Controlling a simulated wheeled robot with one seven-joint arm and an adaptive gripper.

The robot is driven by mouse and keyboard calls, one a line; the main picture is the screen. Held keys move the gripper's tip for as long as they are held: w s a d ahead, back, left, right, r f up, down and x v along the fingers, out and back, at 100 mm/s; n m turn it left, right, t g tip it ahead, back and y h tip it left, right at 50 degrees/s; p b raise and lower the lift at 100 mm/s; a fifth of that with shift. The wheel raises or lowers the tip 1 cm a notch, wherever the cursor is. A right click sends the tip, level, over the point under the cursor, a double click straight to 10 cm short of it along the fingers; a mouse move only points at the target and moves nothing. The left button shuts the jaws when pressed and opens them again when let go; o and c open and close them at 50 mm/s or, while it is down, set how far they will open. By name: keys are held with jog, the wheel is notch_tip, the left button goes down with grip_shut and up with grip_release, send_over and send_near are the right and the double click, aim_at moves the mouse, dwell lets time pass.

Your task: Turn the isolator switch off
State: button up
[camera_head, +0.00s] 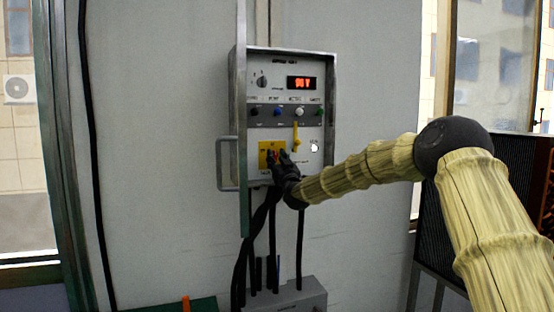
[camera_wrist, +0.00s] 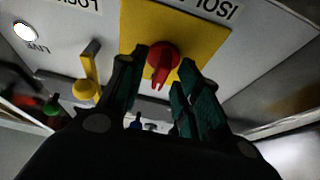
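The isolator switch is a red rotary knob (camera_wrist: 163,62) on a yellow plate (camera_wrist: 207,38), on the lower left of a grey control panel (camera_head: 316,170). In the head view the yellow plate (camera_head: 264,148) is partly hidden by my gripper (camera_head: 276,158). In the wrist view my gripper (camera_wrist: 164,75) is open, with one dark green finger on each side of the red knob. A gap shows between the knob and the right finger; the left fingertip is close to the knob, and I cannot tell if it touches.
A yellow lever (camera_head: 296,135) stands beside the yellow plate; it also shows in the wrist view (camera_wrist: 88,78). A white round LIVE lamp (camera_head: 314,147) is to its right. A grey door edge with a handle (camera_head: 226,163) borders the panel's left. Black cables (camera_head: 272,235) hang below.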

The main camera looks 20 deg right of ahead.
grip_shut()
jog(key=shift+n+b, duration=0.45)
jog(key=shift+n, duration=0.05)
jog(key=shift+f+n+y+b, duration=0.15)
jog(key=shift+n+y+b, duration=0.5)
jog(key=shift+n+y, duration=0.15)
jog(key=n+y+b, duration=0.1)
jog(key=n, duration=0.2)
jog(key=n+g+y+b, duration=0.1)
jog(key=n+b, duration=0.1)
jog(key=n, duration=0.1)
jog(key=shift+d+y, duration=0.1)
jog(key=shift+y, duration=0.3)
jog(key=n, duration=0.2)
jog(key=n+g+y, duration=0.1)
jog(key=n, duration=0.1)
jog(key=n+g+y, duration=0.1)
jog(key=n, duration=0.2)
jog(key=shift+r+b, duration=0.3)
jog(key=shift+b, duration=0.05)
jog(key=n+g, duration=0.1)
jog(key=n, duration=0.2)
jog(key=n+g, duration=0.2)
jog(key=n, duration=0.1)
jog(key=shift+d+n+p, duration=0.1)
jog(key=shift+n+p, duration=0.2)
jog(key=shift+n, duration=0.1)
